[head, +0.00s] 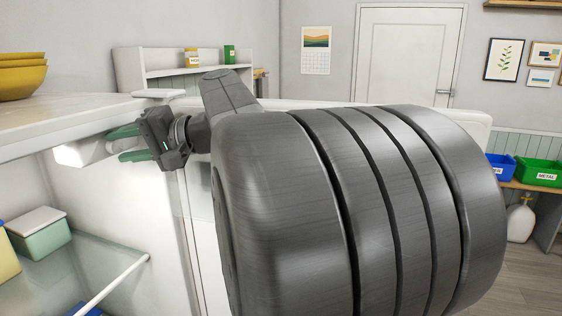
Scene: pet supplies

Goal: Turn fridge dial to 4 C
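The fridge stands open at the left, and its inside shows below a white top (60,112). A white housing (82,153) sits under the top, high inside the fridge. My gripper (122,143) is at the right end of this housing, with its green fingers apart, one above the other. The fingers overlap the housing's end in the picture. I cannot tell whether they touch or grip anything there. No dial face, number or pointer can be made out; the dial may be hidden by the fingers.
My arm fills the middle and right. A glass shelf (110,262) with a white front rail holds a green box (40,236) with a pale lid. Yellow bowls (22,78) stand on top at the left. Blue (501,166) and green (540,173) bins are far right.

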